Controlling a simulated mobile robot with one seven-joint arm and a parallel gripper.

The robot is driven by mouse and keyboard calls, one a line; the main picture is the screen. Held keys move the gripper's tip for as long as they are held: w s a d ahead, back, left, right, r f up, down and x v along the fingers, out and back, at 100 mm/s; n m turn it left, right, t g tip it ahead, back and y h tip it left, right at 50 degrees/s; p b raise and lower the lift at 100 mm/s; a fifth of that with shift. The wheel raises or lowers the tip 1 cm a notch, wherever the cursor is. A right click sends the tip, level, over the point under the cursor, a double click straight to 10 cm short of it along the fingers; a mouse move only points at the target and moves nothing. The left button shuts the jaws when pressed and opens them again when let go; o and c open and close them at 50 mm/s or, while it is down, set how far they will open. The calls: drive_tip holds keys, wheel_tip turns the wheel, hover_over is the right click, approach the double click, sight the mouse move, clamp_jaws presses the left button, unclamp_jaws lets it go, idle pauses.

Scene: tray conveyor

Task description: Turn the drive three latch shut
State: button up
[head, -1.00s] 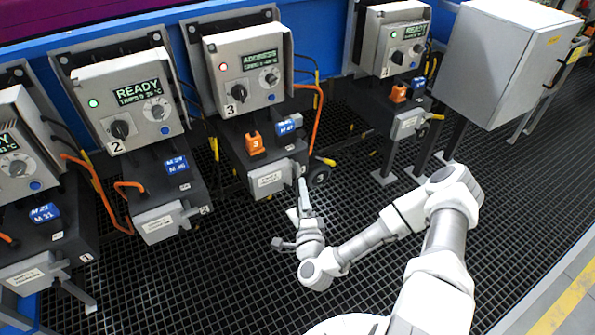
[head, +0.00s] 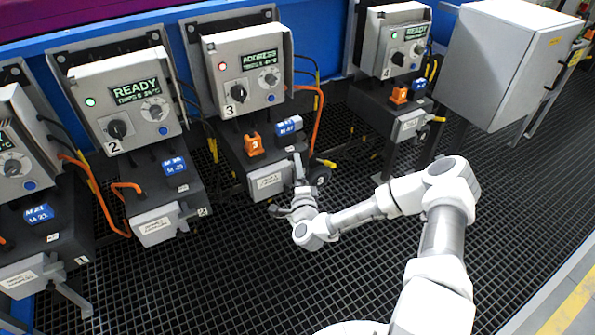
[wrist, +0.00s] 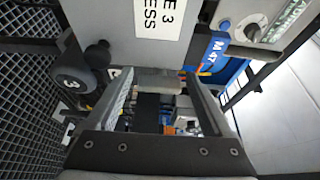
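Drive three (head: 242,66) is the grey unit marked 3, with a screen reading ADDRESS and a red lamp. Its front plate (head: 270,181) and the grey latch (head: 298,163) at its right side are at the lower right of the black housing. My gripper (head: 299,187) is at this latch and partly hides it. In the wrist view my gripper (wrist: 160,85) has its fingers wide apart. A grey bar (wrist: 158,73), which looks like the latch handle, shows between the fingertips. I cannot tell whether either finger touches it.
A round black knob marked 3 (wrist: 85,78) is close to the left finger, and a blue M 47 tag (wrist: 209,54) is near the right one. An orange plug (head: 254,145) sits on the housing. Drives two (head: 128,100) and four (head: 395,50) flank it. Grating floor below is clear.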

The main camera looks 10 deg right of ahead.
drive_tip(key=c, duration=1.2)
drive_tip(key=shift+f+n+t+b, duration=0.15)
drive_tip(key=shift+n+t+b, duration=0.35)
drive_tip(key=shift+n, duration=1)
drive_tip(key=o, duration=1.4)
drive_tip(key=shift+s, duration=0.15)
drive_tip(key=s+p, duration=0.1)
drive_tip(key=s, duration=0.4)
drive_tip(key=s+f, duration=0.1)
drive_tip(key=s, duration=0.5)
drive_tip(key=s+a+p, duration=0.1)
drive_tip(key=s, duration=0.5)
drive_tip(key=shift+f+p, duration=0.2)
drive_tip(key=shift+p, duration=0.15)
